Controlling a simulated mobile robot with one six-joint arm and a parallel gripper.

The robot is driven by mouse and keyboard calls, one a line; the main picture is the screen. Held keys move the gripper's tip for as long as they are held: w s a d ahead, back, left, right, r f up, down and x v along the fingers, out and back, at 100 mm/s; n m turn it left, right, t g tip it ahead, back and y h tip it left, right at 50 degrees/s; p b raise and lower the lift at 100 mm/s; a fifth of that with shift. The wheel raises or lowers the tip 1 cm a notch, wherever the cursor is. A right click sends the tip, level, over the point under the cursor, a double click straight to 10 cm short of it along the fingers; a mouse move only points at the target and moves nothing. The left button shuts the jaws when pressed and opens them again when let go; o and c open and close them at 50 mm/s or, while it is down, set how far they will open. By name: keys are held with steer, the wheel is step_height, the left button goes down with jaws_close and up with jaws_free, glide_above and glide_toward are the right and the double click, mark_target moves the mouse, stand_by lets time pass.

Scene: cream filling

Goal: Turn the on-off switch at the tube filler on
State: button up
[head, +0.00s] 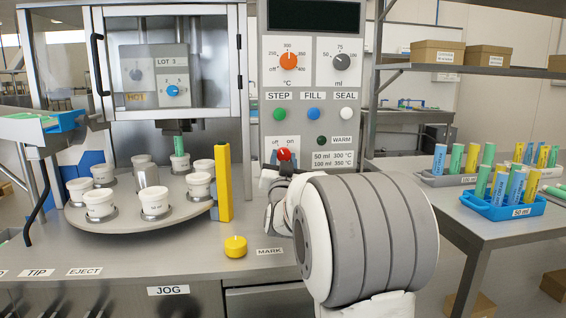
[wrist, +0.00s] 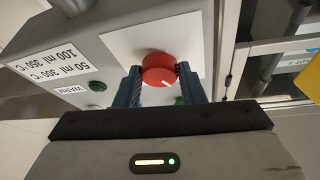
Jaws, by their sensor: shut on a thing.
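The on-off switch is a red round knob (head: 284,154) on the front panel of the tube filler (head: 310,100), below the labels "off" and "on". It also shows in the wrist view (wrist: 157,69), in front of a white plate. My gripper (wrist: 160,82) has one dark finger on each side of the knob and is shut on it. In the wrist view the panel appears upside down, and the knob's white mark points down and slightly right, which seems to be the off side. In the head view my wrist hides the area below the knob.
A green STEP button (head: 279,113), a blue FILL button (head: 313,113) and a dark WARM lamp (head: 321,141) are close to the knob. A turntable (head: 120,222) with white cups, a yellow post (head: 223,185) and a yellow MARK button (head: 236,246) stand to the left.

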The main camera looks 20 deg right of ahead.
steer(key=m+g+h+b, duration=0.1)
steer(key=m, duration=0.1)
steer(key=shift+a+f+m, duration=0.1)
steer(key=shift+a+m, duration=0.05)
steer(key=shift+m, duration=0.25)
steer(key=m+g, duration=0.1)
steer(key=m, duration=0.1)
steer(key=m+g+h+b, duration=0.1)
steer(key=m, duration=0.1)
steer(key=shift+r+m, duration=0.2)
steer(key=shift+m, duration=0.1)
steer(key=m+g, duration=0.1)
steer(key=m, duration=0.2)
steer(key=shift+w+a+r+m+g+h+p, duration=0.1)
steer(key=shift+r+m+g+h+p, duration=0.1)
steer(key=shift+m+g+h+p, duration=0.2)
steer(key=shift+m+g+p, duration=0.5)
steer(key=shift+m, duration=0.9)
steer(key=o, duration=1)
